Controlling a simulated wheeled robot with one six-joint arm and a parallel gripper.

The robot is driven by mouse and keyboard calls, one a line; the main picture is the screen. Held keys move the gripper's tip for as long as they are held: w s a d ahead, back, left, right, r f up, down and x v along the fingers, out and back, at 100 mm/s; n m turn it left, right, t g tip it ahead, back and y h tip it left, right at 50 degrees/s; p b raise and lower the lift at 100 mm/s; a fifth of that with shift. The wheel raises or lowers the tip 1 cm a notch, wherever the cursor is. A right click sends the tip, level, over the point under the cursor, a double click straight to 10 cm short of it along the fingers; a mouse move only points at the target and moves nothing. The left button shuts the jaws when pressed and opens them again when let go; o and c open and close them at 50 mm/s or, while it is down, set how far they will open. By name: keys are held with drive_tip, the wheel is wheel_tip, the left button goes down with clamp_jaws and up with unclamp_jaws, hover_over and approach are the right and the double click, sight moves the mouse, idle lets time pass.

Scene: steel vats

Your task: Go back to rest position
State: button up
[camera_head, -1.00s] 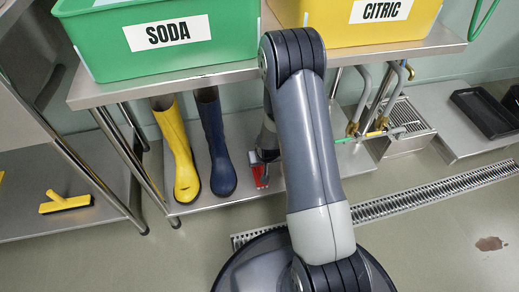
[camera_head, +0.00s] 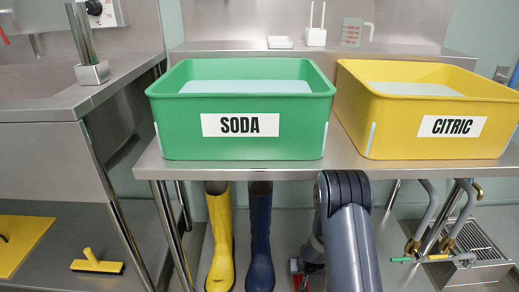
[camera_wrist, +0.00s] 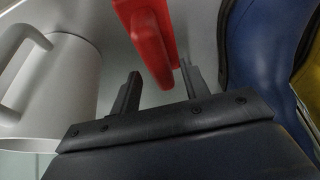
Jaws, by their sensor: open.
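My gripper (camera_wrist: 160,74) is open in the wrist view, its two dark fingers spread apart. A red object (camera_wrist: 148,35) lies just beyond and partly between the fingertips; I cannot tell whether it touches them. It also shows as a small red patch in the head view (camera_head: 298,279), low beside my arm. In the head view my arm reaches down below the bench, and my gripper there is mostly hidden behind the arm.
Green SODA tub (camera_head: 240,146) and yellow CITRIC tub (camera_head: 420,149) stand on the steel bench (camera_head: 345,160). Below are a yellow boot (camera_head: 220,240) and a blue boot (camera_head: 261,240), which shows close right in the wrist view (camera_wrist: 262,40). A white jug (camera_wrist: 62,85) is at left there.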

drive_tip(key=shift+r, duration=0.4)
